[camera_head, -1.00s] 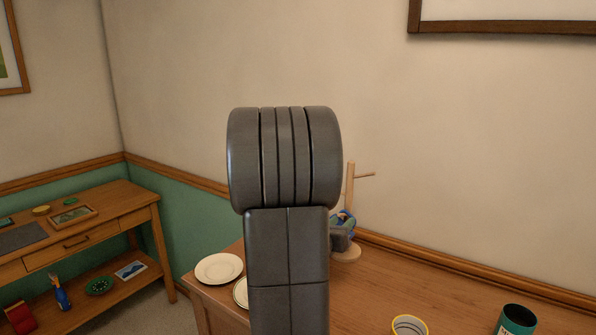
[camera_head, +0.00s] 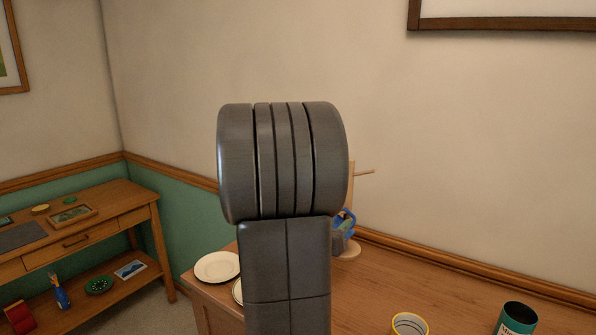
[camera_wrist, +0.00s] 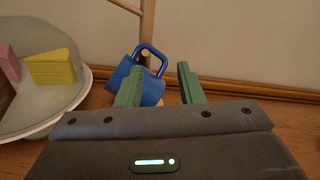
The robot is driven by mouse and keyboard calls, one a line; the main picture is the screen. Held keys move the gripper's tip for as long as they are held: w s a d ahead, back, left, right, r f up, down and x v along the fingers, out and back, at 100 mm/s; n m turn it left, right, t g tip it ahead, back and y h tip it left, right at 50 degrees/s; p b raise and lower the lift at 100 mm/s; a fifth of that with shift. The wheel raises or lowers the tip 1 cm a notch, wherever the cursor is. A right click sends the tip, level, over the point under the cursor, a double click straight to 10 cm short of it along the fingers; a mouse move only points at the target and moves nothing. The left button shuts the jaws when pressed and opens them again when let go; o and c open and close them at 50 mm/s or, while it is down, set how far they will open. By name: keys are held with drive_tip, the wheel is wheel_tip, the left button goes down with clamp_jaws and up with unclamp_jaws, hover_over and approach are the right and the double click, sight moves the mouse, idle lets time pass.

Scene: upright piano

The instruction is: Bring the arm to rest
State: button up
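My gripper (camera_wrist: 160,85) has two green fingers spread apart, with nothing held between them in the wrist view. My arm hides most of the gripper there.
A white plate (camera_head: 217,267) lies at the tabletop's left end. A plate with yellow and pink pieces (camera_wrist: 72,100) is left of my gripper. A yellow-rimmed cup (camera_head: 410,324) and a dark green can (camera_head: 517,318) stand at the front right. The wall is close behind.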

drive_tip(key=b+v, duration=0.1)
drive_tip(key=v, duration=0.8)
drive_tip(key=p+x, duration=0.3)
drive_tip(key=x, duration=1.2)
drive_tip(key=shift+w+a+f, duration=0.1)
drive_tip(key=shift+w+a, duration=0.05)
drive_tip(key=shift+w, duration=0.1)
drive_tip(key=shift+w+p, duration=0.1)
drive_tip(key=shift+p, duration=0.25)
